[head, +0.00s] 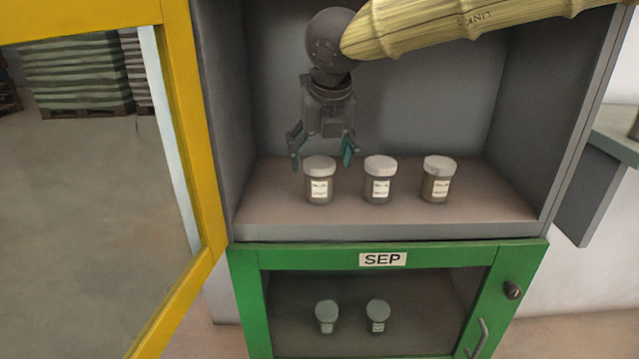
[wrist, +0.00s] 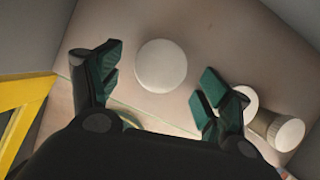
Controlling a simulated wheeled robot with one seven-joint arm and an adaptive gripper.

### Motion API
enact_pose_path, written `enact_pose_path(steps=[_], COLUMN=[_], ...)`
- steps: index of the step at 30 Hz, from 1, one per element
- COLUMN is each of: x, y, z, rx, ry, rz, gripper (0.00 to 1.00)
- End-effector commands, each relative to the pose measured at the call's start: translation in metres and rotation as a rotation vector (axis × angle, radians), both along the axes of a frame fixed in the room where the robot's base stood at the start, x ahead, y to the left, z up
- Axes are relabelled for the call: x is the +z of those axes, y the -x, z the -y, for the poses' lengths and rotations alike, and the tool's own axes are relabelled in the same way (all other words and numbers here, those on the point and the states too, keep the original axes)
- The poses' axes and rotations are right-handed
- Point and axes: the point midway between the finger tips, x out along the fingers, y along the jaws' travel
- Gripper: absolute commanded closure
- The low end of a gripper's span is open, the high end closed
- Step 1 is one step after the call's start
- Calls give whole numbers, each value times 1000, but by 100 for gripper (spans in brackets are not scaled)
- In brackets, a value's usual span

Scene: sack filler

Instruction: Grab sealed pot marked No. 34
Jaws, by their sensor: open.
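Three pots with white lids and white labels stand upright in a row on the upper shelf: a left pot (head: 319,181), a middle pot (head: 378,181) and a right pot (head: 438,180). The label print is too small to read, so I cannot tell which is No. 34. My gripper (head: 322,160) is open just above and behind the left pot. In the wrist view, the left pot's lid (wrist: 161,66) lies between and beyond my spread fingers (wrist: 157,85). The fingers appear apart from it. The other two pots show at the right, the middle one partly hidden by a finger.
The yellow-framed door (head: 178,100) stands open at the left. Grey walls close in the shelf (head: 400,215). Below, a green door (head: 510,270) marked SEP is shut, with two pots (head: 327,317) behind its pane. A grey ledge (head: 612,150) is at the right.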

Motion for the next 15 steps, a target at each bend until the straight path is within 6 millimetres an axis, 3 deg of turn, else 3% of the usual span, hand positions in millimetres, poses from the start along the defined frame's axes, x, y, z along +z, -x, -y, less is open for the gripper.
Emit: enact_pose_path(steps=[1, 10, 15], x=[-11, -27, -47], y=[-3, -11, -18], z=[0, 0, -1], rx=[0, -3, -4], ry=[0, 0, 1], rz=[-1, 1, 0], gripper=[22, 22, 22])
